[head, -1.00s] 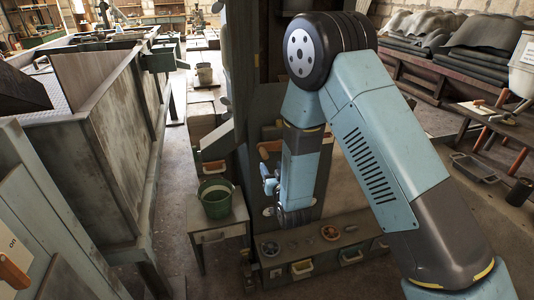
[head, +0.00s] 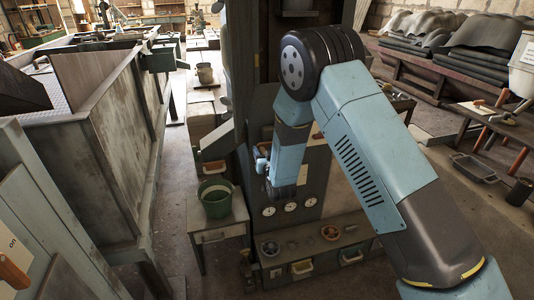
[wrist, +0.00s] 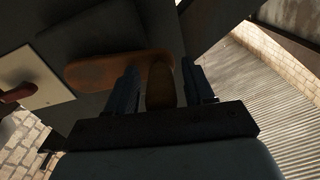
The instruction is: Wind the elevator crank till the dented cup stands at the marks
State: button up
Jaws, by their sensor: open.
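In the wrist view an orange-brown crank arm (wrist: 112,68) lies across a dark panel, with a brown grip (wrist: 160,84) at its right end. My gripper (wrist: 162,76) is open, with one finger on each side of this grip; I cannot tell whether either finger touches it. In the head view my gripper (head: 263,160) is at the front of the elevator's dark casing (head: 258,105), and my arm hides most of the crank. A grey cup-like thing (head: 297,6) shows at the top of the casing; I cannot make out a dent or the marks.
Several round dials (head: 290,207) sit low on the casing. Below is a bench (head: 310,240) with handwheels. A red handle (wrist: 18,93) on a pale plate shows in the wrist view.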

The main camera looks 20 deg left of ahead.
grip_shut()
dwell(0.3)
jog(key=shift+d, duration=0.1)
